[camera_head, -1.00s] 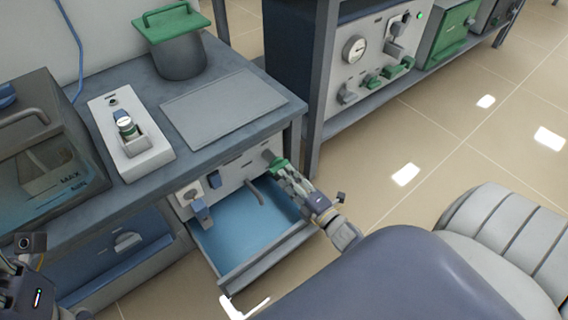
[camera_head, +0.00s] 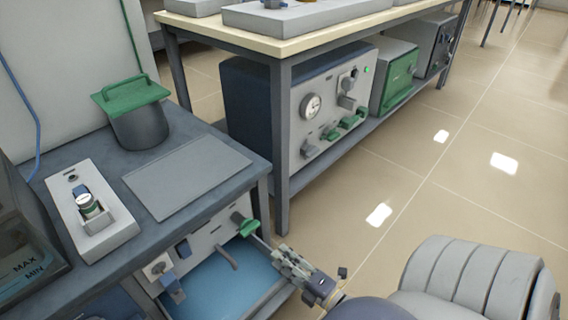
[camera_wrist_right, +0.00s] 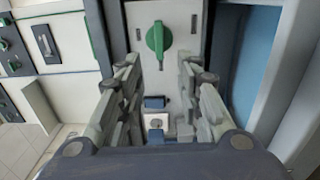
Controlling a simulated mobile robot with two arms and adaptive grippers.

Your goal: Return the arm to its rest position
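My right gripper (camera_head: 277,254) is beside the open blue drawer (camera_head: 222,290) in the head view, a little apart from the green knob (camera_head: 244,226) on the panel. In the right wrist view, my right gripper (camera_wrist_right: 160,75) has its two fingers spread on either side of an empty gap. The green knob (camera_wrist_right: 156,40) shows beyond the fingertips, between them. My left gripper is out of view.
The bench (camera_head: 208,195) carries a pot with a green lid (camera_head: 135,105) and a white device (camera_head: 90,215). A second bench (camera_head: 281,140) stands behind, with furnace units (camera_head: 310,110) on its lower shelf.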

